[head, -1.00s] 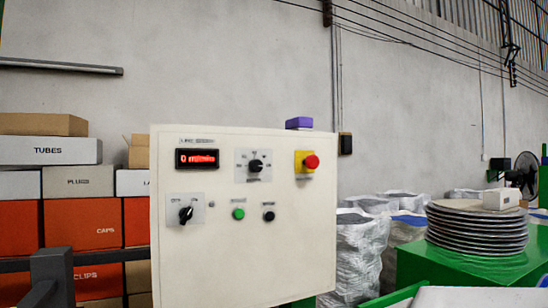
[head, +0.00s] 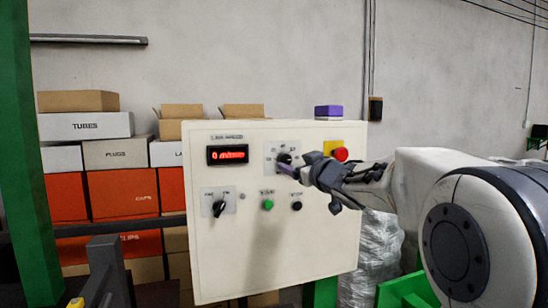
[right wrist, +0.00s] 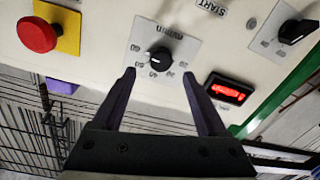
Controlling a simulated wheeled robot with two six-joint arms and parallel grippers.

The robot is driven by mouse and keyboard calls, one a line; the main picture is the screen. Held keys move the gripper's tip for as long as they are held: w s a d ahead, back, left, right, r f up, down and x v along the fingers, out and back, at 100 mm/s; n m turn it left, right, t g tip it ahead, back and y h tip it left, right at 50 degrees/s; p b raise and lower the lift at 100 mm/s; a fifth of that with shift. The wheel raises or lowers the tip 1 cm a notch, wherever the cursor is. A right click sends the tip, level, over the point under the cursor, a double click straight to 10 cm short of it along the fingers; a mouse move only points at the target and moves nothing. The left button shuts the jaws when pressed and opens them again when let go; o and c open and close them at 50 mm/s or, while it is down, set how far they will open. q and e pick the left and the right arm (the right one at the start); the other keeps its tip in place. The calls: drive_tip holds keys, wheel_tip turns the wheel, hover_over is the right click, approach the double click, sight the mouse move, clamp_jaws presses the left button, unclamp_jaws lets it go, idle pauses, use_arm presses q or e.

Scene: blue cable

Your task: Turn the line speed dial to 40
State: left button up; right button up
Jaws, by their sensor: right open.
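The line speed dial is a black knob (head: 284,157) on a pale scale plate in the upper middle of a cream control panel (head: 225,270). The red display (head: 228,155) left of it reads 0. My right gripper (head: 288,169) is at the dial and partly covers its plate. In the right wrist view the dial (right wrist: 160,56) sits just beyond and between the two open fingertips (right wrist: 158,74), with nothing gripped. I cannot tell whether the fingers touch the panel. My left gripper is out of view.
A red emergency button (head: 340,154) on yellow sits right of the dial, close to my right gripper. Below are a black selector switch (head: 219,208), a green button (head: 268,205) and a black button (head: 296,206). A purple block (head: 328,112) rests on the panel's top.

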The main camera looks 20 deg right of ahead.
sight(286, 159)
drive_tip(key=w, duration=0.3)
drive_tip(key=w+p, duration=0.1)
drive_tip(key=w, duration=0.1)
drive_tip(key=shift+w+a, duration=0.15)
drive_tip(key=shift+a, duration=0.1)
clamp_jaws()
